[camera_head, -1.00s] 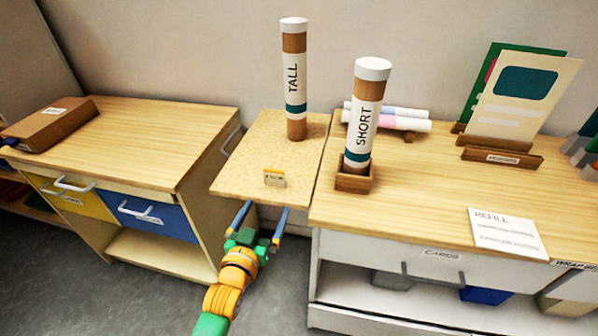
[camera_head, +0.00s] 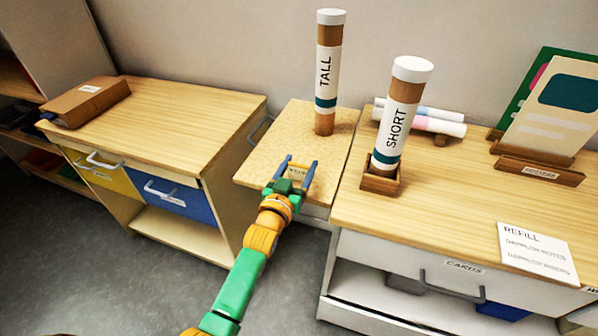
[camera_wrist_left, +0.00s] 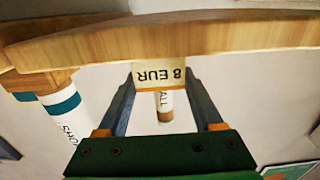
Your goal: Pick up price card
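The price card (camera_wrist_left: 160,75) is a small cream card reading "8 EUR", upside down in the left wrist view. In the head view the card (camera_head: 298,171) stands near the front of the small speckled table (camera_head: 290,133). My left gripper (camera_head: 300,163) reaches in from the front with its two blue fingers spread, one on each side of the card. The gripper also shows in the left wrist view (camera_wrist_left: 160,88), its fingertips close to the card's side edges. I cannot tell whether they touch it. My right gripper is not in view.
The TALL tube (camera_head: 327,75) stands behind the card. The SHORT tube (camera_head: 398,115) stands in a wooden holder (camera_head: 380,182) on the right-hand cabinet. A brown box (camera_head: 88,101) lies on the left cabinet. A REFILL sheet (camera_head: 537,250) lies at the right.

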